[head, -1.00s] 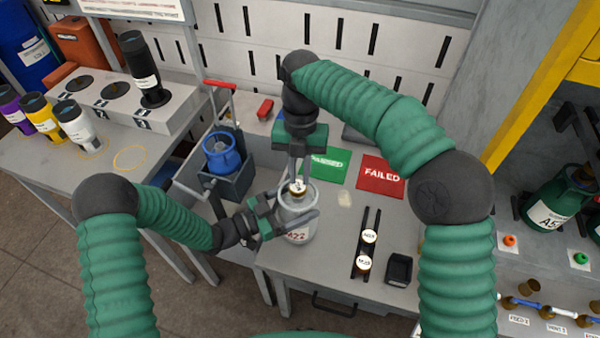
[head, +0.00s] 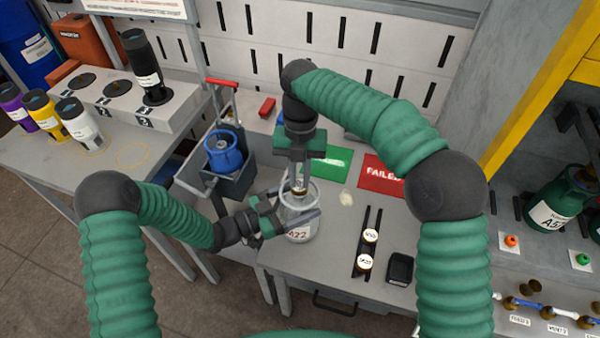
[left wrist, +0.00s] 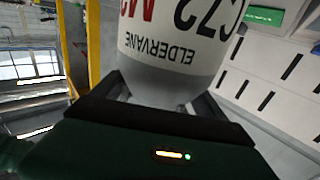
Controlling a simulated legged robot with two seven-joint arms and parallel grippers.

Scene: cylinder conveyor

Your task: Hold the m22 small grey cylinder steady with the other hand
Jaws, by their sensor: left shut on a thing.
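The small grey cylinder (head: 300,234), with red "22" lettering, stands upright on the grey workbench. My left gripper (head: 291,214) comes in from the left and is shut around its upper body. In the left wrist view the cylinder (left wrist: 170,75) sits between the fingers, with "ELDERVANE" and part of a red "M2" readable. My right gripper (head: 299,182) points straight down over the cylinder's top, with its fingers at a small brown fitting (head: 300,194) there. Whether these fingers grip the fitting is too small to tell.
A green passed mat (head: 335,160) and a red FAILED mat (head: 380,172) lie behind. A dark rack with two round white-topped pieces (head: 366,240) and a black tray (head: 400,268) are to the right. A blue cylinder (head: 222,150) stands in a cart at left.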

